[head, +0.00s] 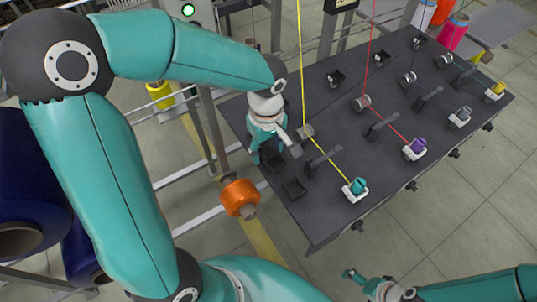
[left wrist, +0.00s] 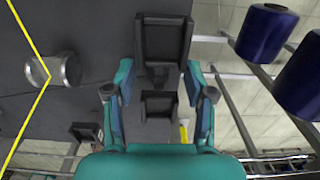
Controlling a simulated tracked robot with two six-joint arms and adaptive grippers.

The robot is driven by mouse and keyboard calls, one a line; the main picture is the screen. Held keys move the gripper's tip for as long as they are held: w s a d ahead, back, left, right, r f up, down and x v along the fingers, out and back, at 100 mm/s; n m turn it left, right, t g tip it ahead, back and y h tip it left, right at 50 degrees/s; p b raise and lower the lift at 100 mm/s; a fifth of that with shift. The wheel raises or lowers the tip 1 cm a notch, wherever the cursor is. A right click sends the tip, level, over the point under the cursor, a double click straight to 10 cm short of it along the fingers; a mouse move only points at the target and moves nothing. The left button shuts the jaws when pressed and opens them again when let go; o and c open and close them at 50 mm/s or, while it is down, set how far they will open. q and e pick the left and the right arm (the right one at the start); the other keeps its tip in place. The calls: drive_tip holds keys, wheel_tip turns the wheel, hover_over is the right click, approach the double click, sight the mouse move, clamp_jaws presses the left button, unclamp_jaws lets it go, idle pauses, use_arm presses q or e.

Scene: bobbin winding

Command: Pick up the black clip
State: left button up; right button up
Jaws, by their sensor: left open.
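My left gripper (head: 270,148) is over the left edge of the dark table, pointing down, its fingers apart. In the left wrist view the open left gripper (left wrist: 159,100) has a small black squarish piece (left wrist: 158,105) between its fingers, apart from both. This may be the black clip, but I cannot tell for sure. A larger black square holder (left wrist: 163,42) lies just beyond the fingertips. In the head view a black holder (head: 294,188) lies beside the gripper, and another dark piece (head: 275,161) is partly hidden under it. My right gripper (head: 368,284) is low, off the table's front.
The dark table (head: 330,215) carries metal guides, black levers and bobbins in white holders. A yellow thread (head: 301,60) runs down to a guide (head: 305,132), then to a teal bobbin (head: 358,187). An orange spool (head: 240,197) stands off the table's left edge.

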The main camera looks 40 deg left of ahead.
use_arm(q)
drive_tip(key=shift+f, duration=0.95)
drive_tip(key=shift+c, duration=0.3)
drive_tip(key=c, duration=0.9)
